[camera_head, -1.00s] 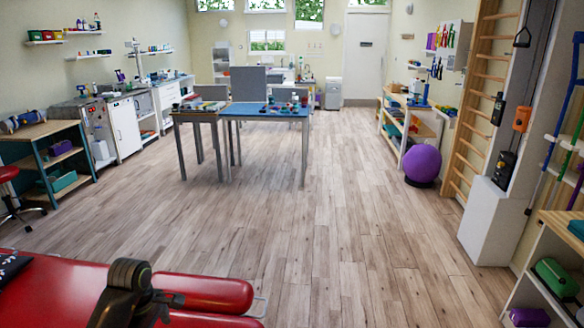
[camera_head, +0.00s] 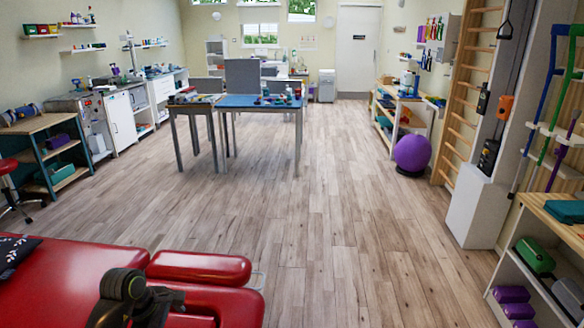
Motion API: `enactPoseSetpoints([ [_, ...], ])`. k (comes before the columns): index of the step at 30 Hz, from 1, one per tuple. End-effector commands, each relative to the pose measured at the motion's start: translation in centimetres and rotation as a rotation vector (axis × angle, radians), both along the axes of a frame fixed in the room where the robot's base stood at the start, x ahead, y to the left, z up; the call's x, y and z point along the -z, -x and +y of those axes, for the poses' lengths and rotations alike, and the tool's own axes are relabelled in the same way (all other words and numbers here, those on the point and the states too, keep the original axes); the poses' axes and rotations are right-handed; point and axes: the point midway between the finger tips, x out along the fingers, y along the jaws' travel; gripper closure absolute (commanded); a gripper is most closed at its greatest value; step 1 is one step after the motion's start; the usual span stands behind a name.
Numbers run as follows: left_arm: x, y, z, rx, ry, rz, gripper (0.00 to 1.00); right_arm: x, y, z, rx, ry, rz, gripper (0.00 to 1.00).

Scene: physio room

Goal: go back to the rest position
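A dark jointed part of my arm (camera_head: 128,296) stands at the bottom left, in front of a red padded treatment table (camera_head: 60,285). I cannot tell whether it touches the table. Neither of my grippers shows in the head view. Their fingers and anything they may hold are out of sight.
Open wood floor (camera_head: 310,230) lies ahead. A blue-topped table (camera_head: 240,101) with small items stands mid-room. On the right are a purple ball (camera_head: 412,153), wall bars (camera_head: 463,105), crutches (camera_head: 545,110) and a low shelf (camera_head: 560,240). A workbench (camera_head: 45,125) stands at left.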

Motion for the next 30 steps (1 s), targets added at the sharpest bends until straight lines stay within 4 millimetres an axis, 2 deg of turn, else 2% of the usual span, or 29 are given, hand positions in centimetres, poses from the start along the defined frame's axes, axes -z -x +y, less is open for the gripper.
enactPoseSetpoints([
  [5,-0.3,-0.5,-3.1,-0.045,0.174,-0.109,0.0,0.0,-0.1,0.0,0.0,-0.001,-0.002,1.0],
  [8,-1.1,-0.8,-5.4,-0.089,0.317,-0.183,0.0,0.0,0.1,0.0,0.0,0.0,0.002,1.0],
  [12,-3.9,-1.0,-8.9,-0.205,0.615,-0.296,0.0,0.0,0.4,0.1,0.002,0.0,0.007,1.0],
  [17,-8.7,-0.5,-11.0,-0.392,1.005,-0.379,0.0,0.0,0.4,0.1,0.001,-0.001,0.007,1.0],
  [20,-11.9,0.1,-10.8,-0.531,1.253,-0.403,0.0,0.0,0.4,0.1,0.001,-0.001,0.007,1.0],
  [23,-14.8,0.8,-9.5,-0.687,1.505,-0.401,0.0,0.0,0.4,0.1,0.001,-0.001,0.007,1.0],
  [27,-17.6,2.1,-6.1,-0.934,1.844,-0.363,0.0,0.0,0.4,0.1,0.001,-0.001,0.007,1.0],
  [30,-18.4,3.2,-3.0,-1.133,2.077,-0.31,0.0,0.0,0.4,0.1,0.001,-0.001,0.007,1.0],
])
